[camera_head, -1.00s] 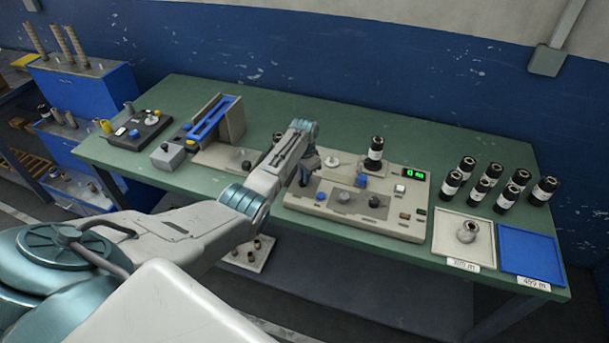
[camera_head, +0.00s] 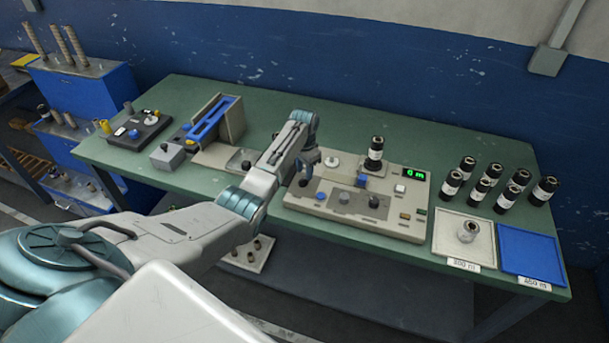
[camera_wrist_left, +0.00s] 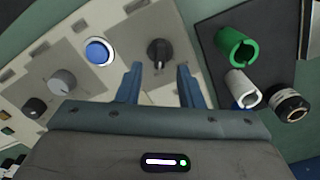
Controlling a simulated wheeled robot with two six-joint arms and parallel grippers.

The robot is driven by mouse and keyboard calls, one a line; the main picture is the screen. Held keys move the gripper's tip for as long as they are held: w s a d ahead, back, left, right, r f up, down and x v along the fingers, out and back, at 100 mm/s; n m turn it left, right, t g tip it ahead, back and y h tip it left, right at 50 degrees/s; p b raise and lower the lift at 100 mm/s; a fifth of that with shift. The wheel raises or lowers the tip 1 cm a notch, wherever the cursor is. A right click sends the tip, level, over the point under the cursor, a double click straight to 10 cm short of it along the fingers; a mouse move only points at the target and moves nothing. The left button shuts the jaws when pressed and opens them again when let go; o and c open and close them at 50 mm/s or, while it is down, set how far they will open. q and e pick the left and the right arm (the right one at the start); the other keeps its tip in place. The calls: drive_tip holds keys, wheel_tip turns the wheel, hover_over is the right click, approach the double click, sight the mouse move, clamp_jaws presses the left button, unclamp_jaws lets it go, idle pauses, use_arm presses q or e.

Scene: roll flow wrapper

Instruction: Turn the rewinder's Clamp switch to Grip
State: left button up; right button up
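The rewinder (camera_head: 405,222) is a beige box with a green "0 m" display, standing right of the table's middle. In the left wrist view a black rotary knob (camera_wrist_left: 159,52), apparently the Clamp switch, sits at the panel's edge beside a blue button (camera_wrist_left: 98,50). Its labels are not legible. My left gripper (camera_wrist_left: 159,82) is open, its two blue fingers on either side of the knob's line and a gap between them; I cannot tell whether they touch it. In the head view my left gripper (camera_head: 304,178) covers that knob. My right gripper is not in view.
A grey knob (camera_wrist_left: 62,82) and another black knob (camera_wrist_left: 35,107) share the panel. A dark plate (camera_wrist_left: 225,75) with green and white cylinders lies close to the gripper. A labelled black roll (camera_head: 376,150) stands upright on the rewinder. A white tray (camera_head: 450,228) and a blue tray (camera_head: 530,255) lie at right.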

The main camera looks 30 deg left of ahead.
sight(304, 178)
use_arm(q)
wheel_tip(304, 178, up, 8)
drive_tip(key=b, duration=0.1)
drive_tip(key=shift+b, duration=0.4)
